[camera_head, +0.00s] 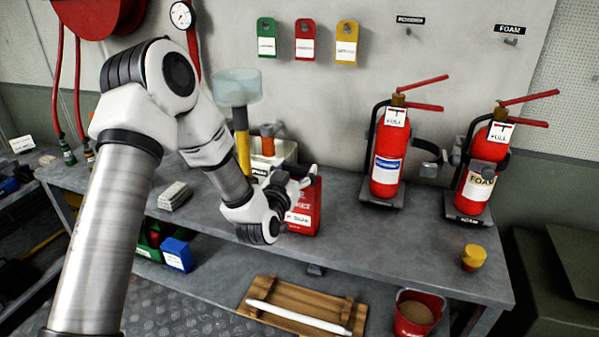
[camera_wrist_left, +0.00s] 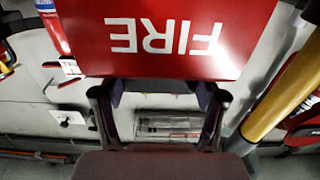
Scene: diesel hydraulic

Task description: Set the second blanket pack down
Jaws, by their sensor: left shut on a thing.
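A red blanket pack (camera_head: 304,217) with a white label is at the middle of the bench in the head view. It also fills the top of the left wrist view (camera_wrist_left: 165,62), where its white lettering "FIRE" appears upside down. My left gripper (camera_head: 297,187) is at the upper part of this pack and is shut on it. In the left wrist view the gripper's dark fingers (camera_wrist_left: 157,100) are at the pack's edge. I cannot tell whether the pack's bottom touches the grey bench (camera_head: 350,240). I see no other blanket pack clearly. My right gripper is out of view.
A pale bin (camera_head: 268,155) and a yellow-handled tool (camera_head: 242,145) stand behind my left wrist. Two extinguishers (camera_head: 388,155) (camera_head: 482,175) stand on the right. A grey stack (camera_head: 174,196) lies left, and a yellow-capped pot (camera_head: 473,257) sits front right. The bench centre-right is clear.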

